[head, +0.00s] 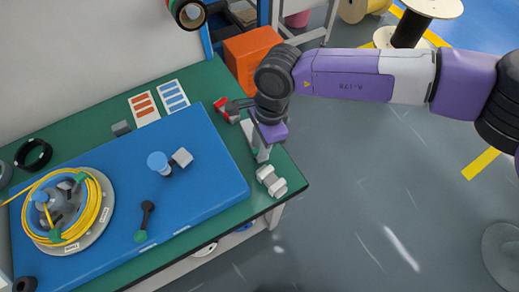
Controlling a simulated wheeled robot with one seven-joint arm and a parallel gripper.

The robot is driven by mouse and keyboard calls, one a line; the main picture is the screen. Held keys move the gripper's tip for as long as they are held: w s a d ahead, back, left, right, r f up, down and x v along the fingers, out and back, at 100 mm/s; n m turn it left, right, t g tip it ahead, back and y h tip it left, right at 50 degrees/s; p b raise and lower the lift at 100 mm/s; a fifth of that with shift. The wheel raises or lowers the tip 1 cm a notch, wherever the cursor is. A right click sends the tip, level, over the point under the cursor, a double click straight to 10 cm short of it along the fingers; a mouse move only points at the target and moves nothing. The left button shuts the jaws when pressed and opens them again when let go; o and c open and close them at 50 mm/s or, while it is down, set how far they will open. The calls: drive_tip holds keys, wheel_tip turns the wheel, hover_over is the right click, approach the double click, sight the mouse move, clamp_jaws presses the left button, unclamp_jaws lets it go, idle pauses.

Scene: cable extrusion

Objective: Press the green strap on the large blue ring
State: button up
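A coil of yellow cable (93,222) lies around a grey hub on a round grey plate (98,241) at the left of the blue board. Green straps show on the coil, one at its upper right (80,177) and one at its lower side (57,236). My gripper (262,156) points down over the right end of the table, well to the right of the coil. Its fingertips are small and partly hidden, so its opening is unclear.
A white two-lobed part (271,181) lies near my gripper. An orange box (250,52) stands behind the table.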

clamp_jaws()
drive_tip(key=shift+r, duration=0.15)
wheel_tip(320, 180, up, 8)
drive_tip(key=p, duration=0.4)
idle(0.3)
